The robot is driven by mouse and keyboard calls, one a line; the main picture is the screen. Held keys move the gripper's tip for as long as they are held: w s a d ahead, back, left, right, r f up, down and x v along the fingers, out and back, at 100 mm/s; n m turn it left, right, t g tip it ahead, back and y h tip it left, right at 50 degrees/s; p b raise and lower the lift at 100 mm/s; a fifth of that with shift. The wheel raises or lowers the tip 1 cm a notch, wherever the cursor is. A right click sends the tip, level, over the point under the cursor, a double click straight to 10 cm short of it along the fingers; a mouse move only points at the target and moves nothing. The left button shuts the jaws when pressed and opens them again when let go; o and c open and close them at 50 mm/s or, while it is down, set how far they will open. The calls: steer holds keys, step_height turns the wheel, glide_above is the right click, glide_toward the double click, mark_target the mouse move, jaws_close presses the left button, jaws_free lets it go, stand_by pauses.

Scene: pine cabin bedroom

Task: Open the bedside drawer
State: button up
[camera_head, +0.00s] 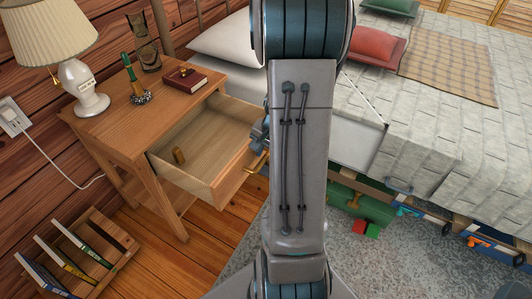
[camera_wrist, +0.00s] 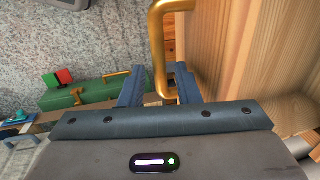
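The wooden bedside table (camera_head: 110,120) stands at the left in the head view. The drawer's brass handle (camera_wrist: 158,45) also shows partly in the head view (camera_head: 258,162). My gripper (camera_wrist: 159,68) is at the drawer front, its two blue-grey fingers apart on either side of the handle bar. A gap shows between the left finger and the bar; contact on the right is unclear. In the head view my arm hides most of the gripper.
A lamp (camera_head: 82,85), a red-brown book (camera_head: 186,78) and small ornaments stand on the tabletop. A book rack (camera_head: 85,250) is on the floor at left. The bed (camera_head: 440,125) fills the right, with a green case (camera_head: 345,200) by its underside.

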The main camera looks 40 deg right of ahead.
step_height(320, 180, up, 14)
steer(key=s+d+p, duration=0.1)
steer(key=s+p, duration=0.1)
steer(key=p, duration=0.2)
steer(key=shift+s+f+p, duration=0.2)
steer(key=shift+p, duration=0.2)
stand_by(0.3)
steer(key=s+a+r+n+p, duration=0.2)
steer(key=a+r+n+p, duration=0.2)
steer(key=a+r+p, duration=0.3)
steer(key=s+a+r+n+p, duration=0.3)
steer(key=a+r+p, duration=0.3)
steer(key=r, duration=0.7)
steer(key=s+a+r+n+h+p, duration=0.1)
steer(key=s+a+r+n+p, duration=0.2)
steer(key=a+r+n+p, duration=0.3)
step_height(320, 180, up, 4)
steer(key=a+p, duration=0.1)
steer(key=p, duration=0.2)
steer(key=shift+a+r+t, duration=0.2)
steer(key=shift+a+t, duration=0.15)
steer(key=shift+t, duration=0.05)
